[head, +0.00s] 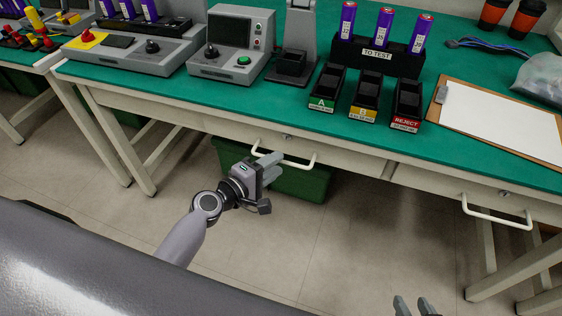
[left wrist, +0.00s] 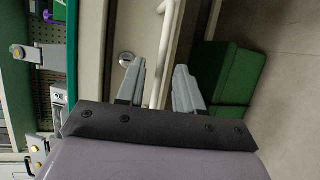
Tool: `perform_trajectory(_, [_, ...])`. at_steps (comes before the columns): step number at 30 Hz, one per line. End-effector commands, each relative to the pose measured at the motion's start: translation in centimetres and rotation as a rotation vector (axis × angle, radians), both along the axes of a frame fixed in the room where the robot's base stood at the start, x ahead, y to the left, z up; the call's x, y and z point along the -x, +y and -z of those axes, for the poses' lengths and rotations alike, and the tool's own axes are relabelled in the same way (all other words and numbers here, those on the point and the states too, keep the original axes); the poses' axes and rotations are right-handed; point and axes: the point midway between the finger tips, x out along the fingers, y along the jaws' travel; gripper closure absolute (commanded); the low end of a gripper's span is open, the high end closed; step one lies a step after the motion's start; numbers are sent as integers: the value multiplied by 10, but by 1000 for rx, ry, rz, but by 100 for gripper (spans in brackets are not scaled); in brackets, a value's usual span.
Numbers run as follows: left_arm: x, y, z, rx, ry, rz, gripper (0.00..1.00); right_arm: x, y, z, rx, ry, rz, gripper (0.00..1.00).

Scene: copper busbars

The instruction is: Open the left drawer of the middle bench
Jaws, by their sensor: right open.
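The left drawer (head: 215,122) of the middle bench has a cream front and looks shut, flush under the green top. Its pale bar handle (head: 312,160) sticks out below a small lock. My left gripper (head: 270,168) is at the left part of this handle. In the left wrist view, the fingers of my left gripper (left wrist: 160,88) are apart, with the handle (left wrist: 167,45) running into the gap between them. I see no clear contact. The drawer front (left wrist: 118,30) and its round lock (left wrist: 126,58) lie beside the fingers. My right gripper (head: 416,306) is open and empty at the bottom edge, partly cut off.
A green bin (head: 300,183) stands on the floor under the drawer. The right drawer's handle (head: 497,215) is further right. Sorting trays (head: 365,98), a test rack (head: 378,58) and a clipboard (head: 500,115) lie on the bench top. The floor before the bench is clear.

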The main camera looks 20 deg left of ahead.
Motion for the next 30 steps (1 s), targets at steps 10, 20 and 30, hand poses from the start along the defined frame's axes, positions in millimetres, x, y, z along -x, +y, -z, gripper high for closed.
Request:
perform_trajectory(10, [-27,-12,6,-2,-1,-1,64,0,1,5,-2,-1,3,57])
perform_trajectory(20, [-28,-13,6,-3,0,1,80,0,0,5,-2,-2,3,57])
perform_trajectory(30, [-26,-13,6,-2,0,0,100,1,0,6,-1,2,3,57])
